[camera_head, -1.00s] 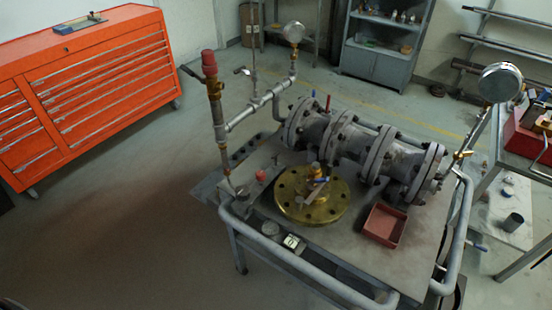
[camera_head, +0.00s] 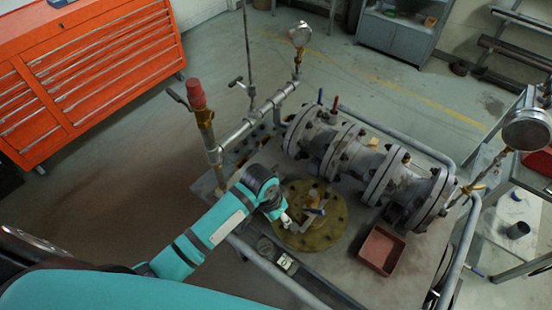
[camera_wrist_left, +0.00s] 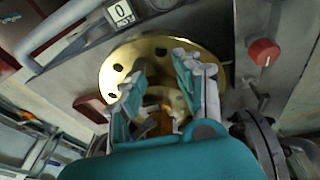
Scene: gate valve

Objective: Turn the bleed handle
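A brass flange (camera_head: 335,228) lies flat on the bench top. A small valve with a blue-tipped lever handle (camera_head: 317,211) stands at its centre. My left gripper (camera_head: 288,222) reaches in from the left, over the near-left part of the flange and close beside this valve. In the left wrist view, its two fingers (camera_wrist_left: 158,76) are spread apart, with the flange (camera_wrist_left: 148,48) beyond them and part of the brass valve (camera_wrist_left: 158,122) low between them. I see nothing held. The blue lever is not clear in the wrist view, and contact cannot be told. My right gripper is not in view.
A grey flanged pipe (camera_head: 340,150) lies behind the flange. A red-topped upright pipe (camera_head: 203,120) stands left, a red tray (camera_head: 381,249) sits right, and a tubular rail runs along the bench edge. In the wrist view a red knob (camera_wrist_left: 264,52) is at right.

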